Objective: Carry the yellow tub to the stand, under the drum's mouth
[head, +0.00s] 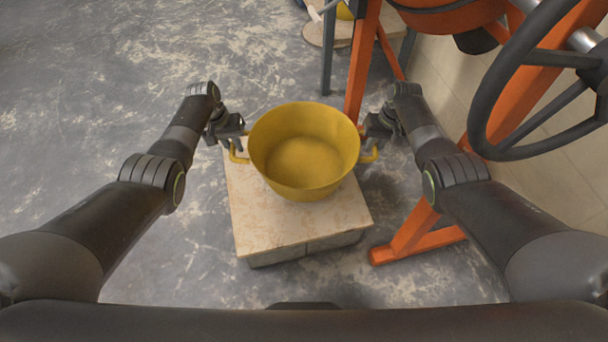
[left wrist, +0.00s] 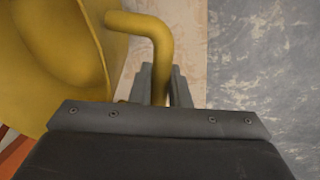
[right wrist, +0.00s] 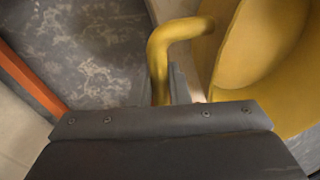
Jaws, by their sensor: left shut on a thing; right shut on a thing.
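The yellow tub (head: 304,152) is upright and looks empty, over the far part of a low block with a pale top (head: 290,222). I cannot tell whether it rests on the block or hangs just above it. My left gripper (head: 238,142) is shut on the tub's left handle, which also shows between the fingers in the left wrist view (left wrist: 152,45). My right gripper (head: 368,142) is shut on the right handle, also seen in the right wrist view (right wrist: 165,50). The orange drum (head: 445,14) is partly visible at the top right; its mouth is not clearly seen.
An orange mixer frame (head: 362,62) with a foot (head: 415,243) stands right of the block. A large dark handwheel (head: 487,105) is at the upper right. A round pale board (head: 328,32) with a partly hidden yellow thing lies at the top. The floor at left is clear.

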